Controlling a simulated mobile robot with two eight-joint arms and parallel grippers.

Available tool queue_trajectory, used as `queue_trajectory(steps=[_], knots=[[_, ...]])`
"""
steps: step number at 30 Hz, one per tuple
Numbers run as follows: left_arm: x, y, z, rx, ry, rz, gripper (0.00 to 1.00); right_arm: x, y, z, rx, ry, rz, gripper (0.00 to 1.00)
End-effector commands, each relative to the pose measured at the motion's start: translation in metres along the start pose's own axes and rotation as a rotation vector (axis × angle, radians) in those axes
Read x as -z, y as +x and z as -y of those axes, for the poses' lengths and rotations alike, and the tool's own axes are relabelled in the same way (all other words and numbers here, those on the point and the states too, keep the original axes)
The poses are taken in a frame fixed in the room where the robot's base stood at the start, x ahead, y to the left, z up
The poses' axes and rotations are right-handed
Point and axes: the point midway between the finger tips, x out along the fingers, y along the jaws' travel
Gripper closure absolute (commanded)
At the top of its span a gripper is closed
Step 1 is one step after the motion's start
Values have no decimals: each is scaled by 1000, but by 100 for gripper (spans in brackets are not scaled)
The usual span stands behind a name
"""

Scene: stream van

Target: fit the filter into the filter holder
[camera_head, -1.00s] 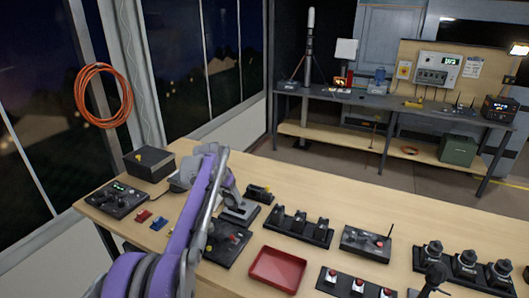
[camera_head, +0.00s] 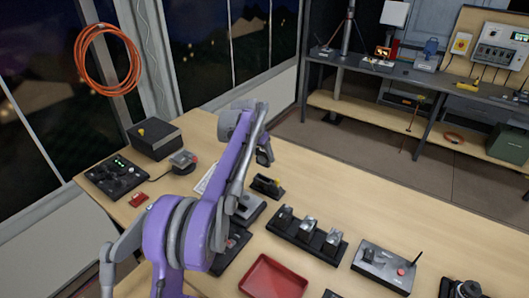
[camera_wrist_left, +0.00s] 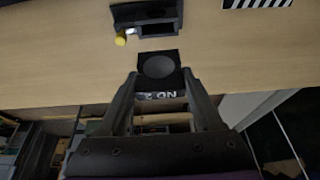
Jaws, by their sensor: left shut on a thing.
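My left gripper (camera_wrist_left: 160,80) is shut on the filter (camera_wrist_left: 158,65), a small black square with a round dark disc and a white "ND" label. In the left wrist view the filter holder (camera_wrist_left: 146,12) lies beyond the filter. It is a black piece with a slot and a yellow knob, and the filter is apart from it. In the head view the holder (camera_head: 266,187) sits on the wooden table, just below my left gripper (camera_head: 265,157). The held filter is hard to make out there. My right gripper is not in view.
A row of black units (camera_head: 307,236) and a red tray (camera_head: 272,277) lie to the right and front. A dark box (camera_head: 155,138), a console (camera_head: 116,176) and a small red piece (camera_head: 138,201) are on the left.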

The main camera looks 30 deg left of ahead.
Motion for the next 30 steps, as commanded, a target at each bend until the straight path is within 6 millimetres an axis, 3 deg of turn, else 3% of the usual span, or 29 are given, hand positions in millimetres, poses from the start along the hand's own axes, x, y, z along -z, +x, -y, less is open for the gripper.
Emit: queue_trajectory(steps=[8,24,30], knots=[[-1,2,0,0,0,0,97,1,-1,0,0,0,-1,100],[-20,46,0,-1,0,0,97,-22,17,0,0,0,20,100],[-22,53,0,-1,0,-1,97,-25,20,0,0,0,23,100]])
